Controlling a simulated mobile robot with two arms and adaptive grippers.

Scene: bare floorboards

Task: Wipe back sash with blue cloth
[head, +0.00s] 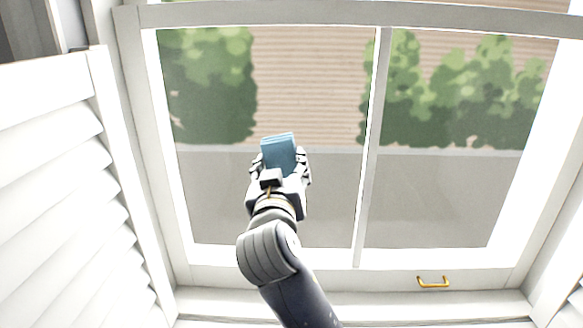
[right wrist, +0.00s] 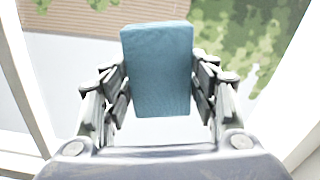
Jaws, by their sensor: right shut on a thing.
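The blue cloth (head: 279,152) is a folded, block-like pad held in my right gripper (head: 280,168). In the right wrist view the cloth (right wrist: 158,70) sits between the two fingers of the gripper (right wrist: 160,88), which are shut on it. The window sash (head: 372,150) has a white frame, a vertical bar and two glass panes. The cloth shows in front of the left pane, left of the bar. I cannot tell whether it touches the glass, or whether this is the back sash. My left gripper is not in view.
A white louvered shutter (head: 60,190) stands at the left. A brass handle (head: 433,282) is on the bottom rail, at the right. The white sill (head: 400,304) runs along the bottom. Bushes and a sided wall show through the glass.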

